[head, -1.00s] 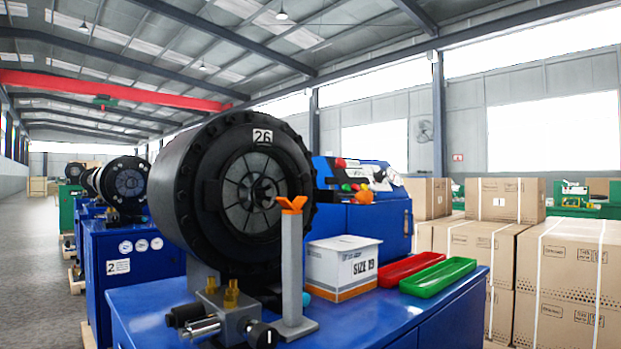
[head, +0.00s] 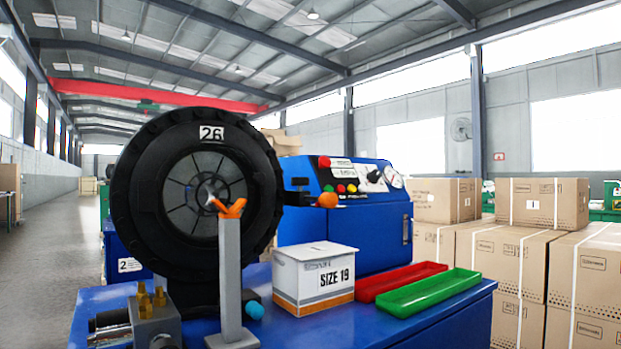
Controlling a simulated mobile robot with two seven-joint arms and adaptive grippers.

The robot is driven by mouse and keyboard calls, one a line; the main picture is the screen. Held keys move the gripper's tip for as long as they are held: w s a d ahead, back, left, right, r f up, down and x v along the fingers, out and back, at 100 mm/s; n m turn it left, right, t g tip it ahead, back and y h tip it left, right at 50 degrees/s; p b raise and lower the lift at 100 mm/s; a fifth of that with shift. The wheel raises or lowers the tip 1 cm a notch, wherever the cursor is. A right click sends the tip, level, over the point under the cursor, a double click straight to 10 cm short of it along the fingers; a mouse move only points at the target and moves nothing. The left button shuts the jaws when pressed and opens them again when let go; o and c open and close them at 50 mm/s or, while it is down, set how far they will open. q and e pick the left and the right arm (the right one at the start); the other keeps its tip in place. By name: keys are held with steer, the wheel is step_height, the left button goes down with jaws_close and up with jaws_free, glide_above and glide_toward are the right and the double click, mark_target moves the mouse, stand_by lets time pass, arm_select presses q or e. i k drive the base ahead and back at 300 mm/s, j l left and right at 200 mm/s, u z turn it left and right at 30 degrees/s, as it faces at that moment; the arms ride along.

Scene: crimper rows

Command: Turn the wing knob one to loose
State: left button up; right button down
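I cannot make out for certain which part is the wing knob. A blue crimper console (head: 345,225) stands behind the bench. An orange rounded part (head: 328,199) sits at the panel's left front edge. A grey post (head: 230,285) with an orange V-shaped top (head: 232,208) stands in front of the black crimper head (head: 130,195) marked 26. Neither of my grippers is in view.
The blue bench top (head: 330,325) holds a white SIZE 19 box (head: 312,275), a red tray (head: 400,281), a green tray (head: 432,292) and a valve block with brass fittings (head: 152,322). Cardboard boxes (head: 500,255) are stacked at right. An open aisle (head: 50,240) runs at left.

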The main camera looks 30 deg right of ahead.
mark_target(299, 181)
steer(key=l, duration=0.45)
steer(key=k+l+u, duration=0.1)
steer(key=l, duration=0.35)
steer(key=k+l, duration=0.1)
steer(key=l, duration=0.35)
steer(key=k+l+u, duration=0.1)
steer(key=l, duration=0.35)
steer(key=k+l, duration=0.1)
steer(key=l, duration=0.35)
steer(key=u, duration=0.05)
